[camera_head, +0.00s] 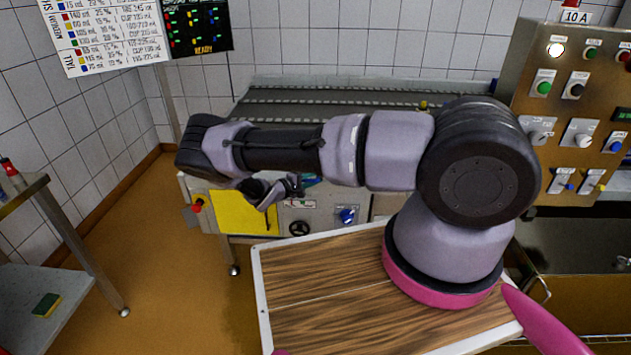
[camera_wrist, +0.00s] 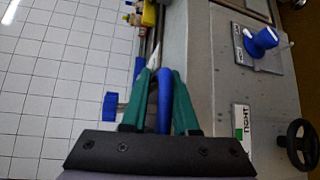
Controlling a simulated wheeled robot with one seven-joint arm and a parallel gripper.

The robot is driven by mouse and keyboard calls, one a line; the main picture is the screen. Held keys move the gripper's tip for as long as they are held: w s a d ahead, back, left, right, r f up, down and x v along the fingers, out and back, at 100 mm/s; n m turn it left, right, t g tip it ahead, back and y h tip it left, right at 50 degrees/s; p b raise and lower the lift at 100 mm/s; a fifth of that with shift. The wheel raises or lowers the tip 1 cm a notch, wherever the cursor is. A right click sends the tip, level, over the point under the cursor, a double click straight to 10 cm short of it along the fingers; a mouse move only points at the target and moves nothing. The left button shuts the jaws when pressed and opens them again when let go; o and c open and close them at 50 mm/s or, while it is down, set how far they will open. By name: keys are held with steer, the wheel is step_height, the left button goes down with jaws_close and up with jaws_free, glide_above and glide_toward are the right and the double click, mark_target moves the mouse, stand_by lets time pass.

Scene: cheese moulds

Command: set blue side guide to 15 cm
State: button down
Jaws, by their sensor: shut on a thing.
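My gripper (camera_wrist: 160,80) has two green fingers and is shut on a blue rounded part (camera_wrist: 165,98), which looks like the blue side guide's handle. Another blue piece (camera_wrist: 138,68) shows just beyond the left finger, and a blue block (camera_wrist: 109,106) sits to the left of it. In the head view my gripper (camera_head: 312,181) is at the conveyor's front edge, mostly hidden behind my own arm. The side guide itself is hidden there. No scale reading for its position can be made out.
The grey conveyor (camera_head: 330,102) runs behind my arm. Its front panel carries a blue knob (camera_head: 347,215), also in the wrist view (camera_wrist: 262,42), and a black handwheel (camera_head: 299,228). A yellow part (camera_wrist: 149,14) lies farther along the edge. A control cabinet (camera_head: 550,100) stands right.

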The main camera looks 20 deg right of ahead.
steer(key=shift+s+f, duration=0.25)
steer(key=shift+f, duration=0.2)
steer(key=c, duration=0.8)
jaws_free()
steer(key=shift+f, duration=0.1)
steer(key=shift+c, duration=0.2)
steer(key=shift+w, duration=0.1)
steer(key=shift+a+r, duration=0.1)
steer(key=shift+r, duration=0.15)
steer(key=v, duration=1)
steer(key=shift+a, duration=0.3)
steer(key=shift+r, duration=0.15)
